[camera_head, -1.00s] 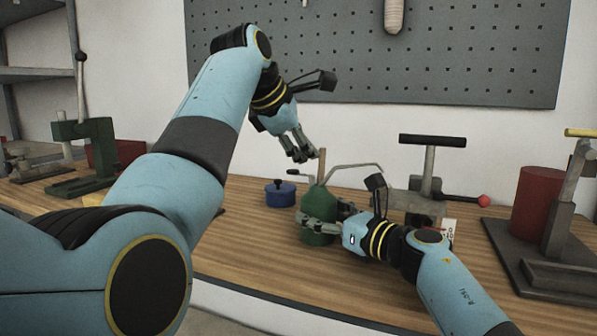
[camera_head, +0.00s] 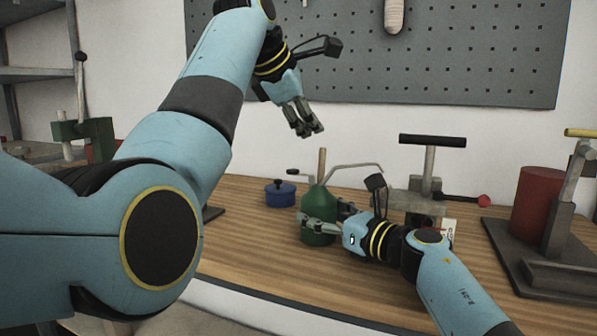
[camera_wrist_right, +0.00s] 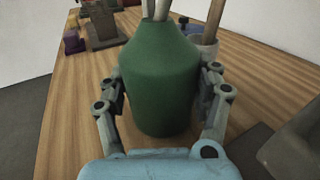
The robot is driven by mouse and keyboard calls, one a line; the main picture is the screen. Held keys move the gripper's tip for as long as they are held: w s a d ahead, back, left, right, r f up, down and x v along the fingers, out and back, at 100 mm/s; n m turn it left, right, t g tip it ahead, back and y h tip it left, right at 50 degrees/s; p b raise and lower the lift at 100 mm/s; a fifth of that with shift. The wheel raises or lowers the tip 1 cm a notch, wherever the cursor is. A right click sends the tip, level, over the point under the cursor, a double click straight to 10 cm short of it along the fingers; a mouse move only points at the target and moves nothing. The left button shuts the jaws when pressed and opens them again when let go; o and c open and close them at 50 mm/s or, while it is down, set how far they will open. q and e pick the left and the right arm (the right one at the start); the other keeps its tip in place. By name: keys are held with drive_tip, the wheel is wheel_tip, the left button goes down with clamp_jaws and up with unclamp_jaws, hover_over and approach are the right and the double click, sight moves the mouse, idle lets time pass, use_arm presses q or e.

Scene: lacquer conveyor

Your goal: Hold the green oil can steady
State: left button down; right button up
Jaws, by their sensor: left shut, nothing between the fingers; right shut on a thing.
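The green oil can (camera_head: 318,205) stands upright on the wooden bench, with its thin spout reaching to the right. My right gripper (camera_head: 318,226) is shut on its lower body. In the right wrist view the can (camera_wrist_right: 160,80) sits between the two fingers (camera_wrist_right: 166,95), one on each side. My left gripper (camera_head: 308,130) is shut and empty in the air, above and a little left of the can, apart from it.
A blue lidded pot (camera_head: 280,194) stands just left of the can. A grey press with a black T-handle (camera_head: 432,141) stands to the right. A red cylinder (camera_head: 536,205) on a dark stand is at the far right. A perforated board (camera_head: 480,60) hangs behind.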

idle(0.3)
drive_tip(key=o, duration=1.4)
drive_tip(key=shift+o, duration=0.2)
drive_tip(key=shift+d, duration=0.1)
